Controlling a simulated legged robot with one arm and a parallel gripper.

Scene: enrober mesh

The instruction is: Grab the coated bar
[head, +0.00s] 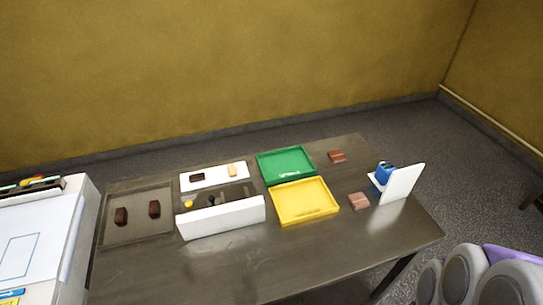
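Several brown pieces could be the coated bar, and I cannot tell which one is meant. A dark brown bar (121,216) and another dark bar (154,208) stand on a grey mesh-like tray (137,236) at the table's left. A small dark bar (198,177) lies on a white board (215,182) beside a pale tan bar (233,170). A reddish-brown block (337,156) and a second one (358,201) lie on the table to the right of the coloured trays. My gripper is not in view.
A green tray (259,160) and a yellow tray (280,218) sit mid-table, both empty. A white-fronted box (222,218) stands left of them. A white stand with a blue item (385,171) is at right. The table's front (250,270) is clear.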

